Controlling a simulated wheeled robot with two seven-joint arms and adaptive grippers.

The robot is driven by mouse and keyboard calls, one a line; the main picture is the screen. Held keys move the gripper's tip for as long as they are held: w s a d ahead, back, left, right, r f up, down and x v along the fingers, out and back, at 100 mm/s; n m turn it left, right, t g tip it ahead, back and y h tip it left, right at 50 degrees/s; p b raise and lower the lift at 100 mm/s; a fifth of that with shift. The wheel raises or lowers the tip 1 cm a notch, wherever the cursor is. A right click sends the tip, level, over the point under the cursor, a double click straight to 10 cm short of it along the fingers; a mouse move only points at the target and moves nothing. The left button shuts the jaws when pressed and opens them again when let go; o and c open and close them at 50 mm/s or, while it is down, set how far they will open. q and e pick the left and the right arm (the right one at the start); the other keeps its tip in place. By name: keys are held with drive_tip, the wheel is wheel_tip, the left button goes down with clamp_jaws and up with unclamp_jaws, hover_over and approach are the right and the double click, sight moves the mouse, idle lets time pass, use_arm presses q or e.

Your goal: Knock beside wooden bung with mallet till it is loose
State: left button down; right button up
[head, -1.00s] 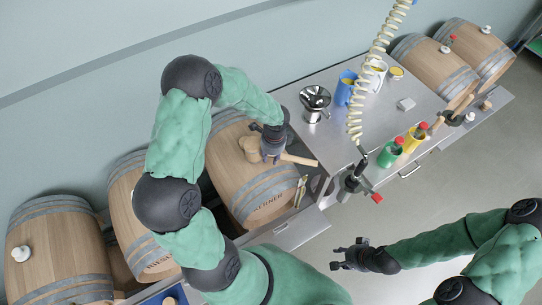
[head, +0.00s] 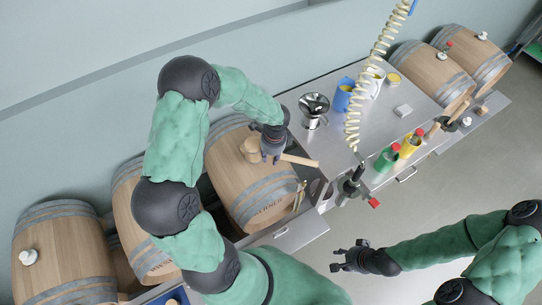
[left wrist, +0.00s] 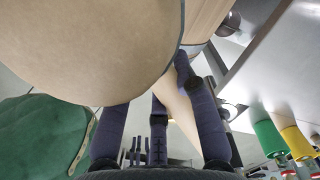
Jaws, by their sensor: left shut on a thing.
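My left gripper (head: 274,146) is shut on the mallet's handle (head: 300,160). The wooden mallet head (head: 250,148) is over the top of the nearest middle barrel (head: 230,180); I cannot tell whether it touches. In the left wrist view the mallet head (left wrist: 90,45) fills the upper left, and the handle (left wrist: 182,115) runs between my fingers. No wooden bung can be made out on this barrel; the mallet and gripper cover part of its top. My right gripper (head: 345,257) is open and empty over the floor, right of the barrel.
A steel worktable (head: 385,120) right of the barrel bears a blue jug (head: 344,95), a green bottle (head: 386,158) and a yellow bottle (head: 411,144). A coiled hose (head: 355,110) hangs over it. More barrels stand left (head: 60,250) and far right (head: 440,75).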

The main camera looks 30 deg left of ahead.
use_arm(q)
drive_tip(key=shift+w, duration=0.1)
wheel_tip(320, 180, down, 6)
drive_tip(key=b, duration=0.4)
drive_tip(key=shift+r+b, duration=0.25)
drive_tip(key=shift+b, duration=0.1)
wheel_tip(320, 180, up, 6)
drive_tip(key=p, duration=0.5)
drive_tip(key=shift+r, duration=0.25)
drive_tip(key=shift+f, duration=0.1)
